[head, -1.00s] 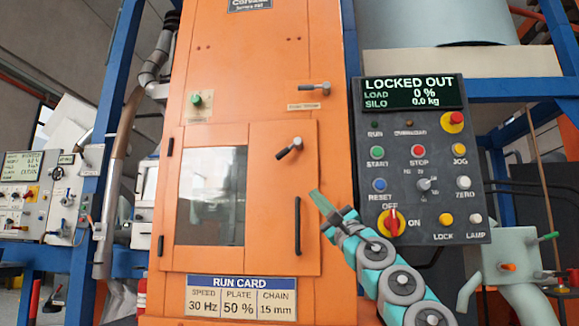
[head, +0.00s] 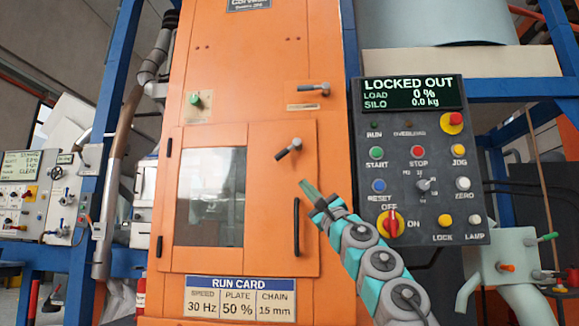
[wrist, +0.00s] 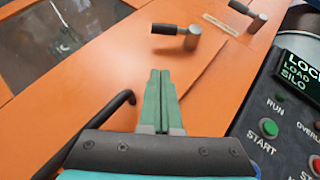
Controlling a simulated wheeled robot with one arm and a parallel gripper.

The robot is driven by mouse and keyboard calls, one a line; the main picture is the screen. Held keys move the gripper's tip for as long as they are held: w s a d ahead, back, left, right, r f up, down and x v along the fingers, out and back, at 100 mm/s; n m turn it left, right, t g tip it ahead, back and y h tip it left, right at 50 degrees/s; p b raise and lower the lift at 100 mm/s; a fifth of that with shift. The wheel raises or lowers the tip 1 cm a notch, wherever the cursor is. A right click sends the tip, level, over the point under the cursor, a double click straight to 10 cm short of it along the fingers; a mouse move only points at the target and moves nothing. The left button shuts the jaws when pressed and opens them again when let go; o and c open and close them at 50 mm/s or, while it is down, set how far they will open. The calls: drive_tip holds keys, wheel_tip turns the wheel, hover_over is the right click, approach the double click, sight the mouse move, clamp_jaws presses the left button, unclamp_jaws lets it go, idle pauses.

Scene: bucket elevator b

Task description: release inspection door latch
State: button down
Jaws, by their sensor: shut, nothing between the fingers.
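The orange inspection door (head: 270,230) with a window is closed in the head view. Its latch (head: 289,148) is a dark lever with a light grey hub at the door's upper right, and the lever tilts down to the left. The latch also shows in the wrist view (wrist: 178,32), ahead of my fingertips. My gripper (head: 306,187) is shut and empty, below and slightly right of the latch, apart from it. In the wrist view its green fingers (wrist: 159,75) lie together and point toward the latch.
A black door handle (head: 297,227) stands left of my gripper. A second lever (head: 316,89) sits above the door. The control panel (head: 420,160) on the right reads LOCKED OUT. A run card (head: 240,298) is below the door.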

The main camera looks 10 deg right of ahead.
sight(287, 152)
drive_tip(key=w+a+r+p, duration=0.1)
drive_tip(key=r, duration=0.1)
drive_tip(key=w+a+r+p, duration=0.1)
drive_tip(key=p, duration=0.1)
drive_tip(key=w+a+r+p, duration=0.1)
drive_tip(key=r, duration=0.1)
drive_tip(key=shift+w+a+r+p, duration=0.1)
drive_tip(key=shift+w+r+p, duration=0.05)
drive_tip(key=shift+r+p, duration=0.2)
drive_tip(key=shift+a+r, duration=0.35)
